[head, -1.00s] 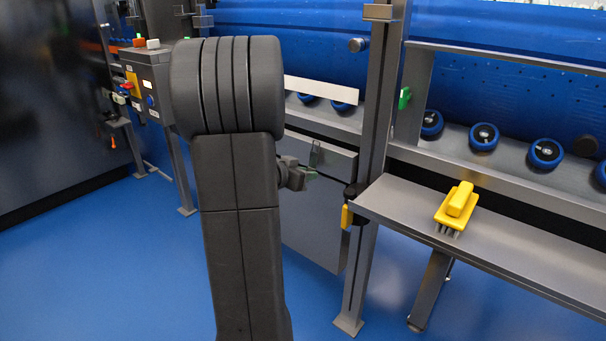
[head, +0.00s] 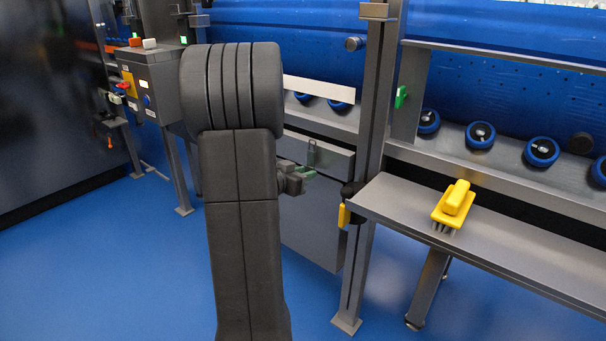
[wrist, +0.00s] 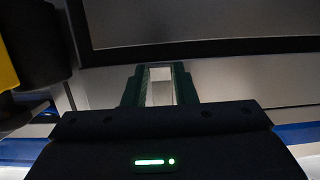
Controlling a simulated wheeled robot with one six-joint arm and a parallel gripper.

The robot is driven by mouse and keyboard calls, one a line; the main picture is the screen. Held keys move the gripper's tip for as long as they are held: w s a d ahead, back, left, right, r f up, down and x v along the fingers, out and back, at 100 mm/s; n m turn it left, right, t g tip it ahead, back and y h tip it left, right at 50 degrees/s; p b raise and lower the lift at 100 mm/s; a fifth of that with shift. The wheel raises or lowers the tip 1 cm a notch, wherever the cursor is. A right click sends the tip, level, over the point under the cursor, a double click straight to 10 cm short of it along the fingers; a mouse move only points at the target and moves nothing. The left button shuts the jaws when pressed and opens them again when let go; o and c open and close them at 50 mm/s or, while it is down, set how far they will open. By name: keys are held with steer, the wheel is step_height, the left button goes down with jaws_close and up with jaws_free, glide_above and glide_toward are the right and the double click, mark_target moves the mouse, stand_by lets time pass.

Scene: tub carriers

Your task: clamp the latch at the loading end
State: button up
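A dark hub with a yellow tab (head: 344,215) sits on the upright post at the left end of the shelf. It also shows close by at the upper left of the wrist view, as a yellow part (wrist: 6,62) and a black rounded body. A small metal loop fitting (head: 312,152) is on the grey panel left of the post. I cannot tell which of these is the latch. My gripper (head: 309,172) is in front of the panel, left of the hub and apart from it. Its green fingers (wrist: 160,75) are open with nothing between them.
A yellow brush (head: 453,206) lies on the grey shelf (head: 500,250) at right. Blue rollers (head: 481,135) line the conveyor behind. A control box (head: 150,80) stands at the left. The blue floor is clear in front.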

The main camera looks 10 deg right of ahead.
steer(key=o, duration=0.4)
steer(key=shift+c, duration=0.2)
steer(key=p+v, duration=0.2)
steer(key=v, duration=1.1)
steer(key=shift+s+a, duration=0.25)
steer(key=shift+a, duration=0.05)
steer(key=shift+r, duration=0.1)
steer(key=b+x, duration=0.2)
steer(key=x, duration=1.2)
steer(key=shift+s+a, duration=0.1)
steer(key=shift+a, duration=0.05)
